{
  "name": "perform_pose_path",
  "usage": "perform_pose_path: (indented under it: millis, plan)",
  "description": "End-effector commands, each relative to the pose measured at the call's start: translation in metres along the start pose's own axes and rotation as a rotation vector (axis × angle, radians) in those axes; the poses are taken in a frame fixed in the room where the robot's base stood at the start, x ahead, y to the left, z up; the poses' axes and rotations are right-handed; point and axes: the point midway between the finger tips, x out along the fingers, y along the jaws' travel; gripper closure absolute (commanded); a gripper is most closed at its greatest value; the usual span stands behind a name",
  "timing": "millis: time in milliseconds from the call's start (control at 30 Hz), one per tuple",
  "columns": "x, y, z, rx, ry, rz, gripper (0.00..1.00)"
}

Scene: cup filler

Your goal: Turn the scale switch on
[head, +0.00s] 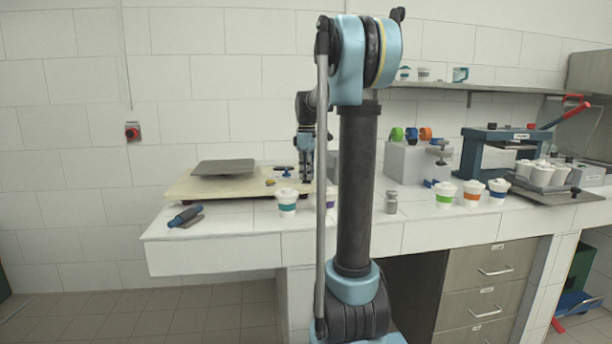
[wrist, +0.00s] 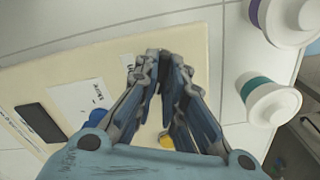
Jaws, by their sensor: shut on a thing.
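The scale is a cream board (head: 185,192) with a grey plate (head: 224,167) on its left, on the white counter. My gripper (head: 306,181) points down over the board's right end. In the wrist view its fingers (wrist: 163,60) are drawn together beside a small label (wrist: 128,66) on the board. They are shut on a small part there, taken to be the scale switch, which the fingers hide; its position cannot be read. A blue knob (head: 285,170) and a yellow piece (head: 270,183) are left of the fingers, and a dark panel (wrist: 40,122) shows in the wrist view.
A teal-banded cup (head: 287,205) stands in front of the board, and a purple-banded cup (wrist: 287,16) stands close by. A blue-handled tool (head: 185,216) lies at the counter's left. A metal weight (head: 391,203), more cups and a press (head: 497,150) are to the right.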

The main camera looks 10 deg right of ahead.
Motion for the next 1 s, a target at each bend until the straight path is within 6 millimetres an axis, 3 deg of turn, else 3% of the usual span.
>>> perform_pose_path:
  millis: [1000]
  plan:
    - [-0.0010,0.0027,-0.0005,0.932,0.003,0.004,1.00]
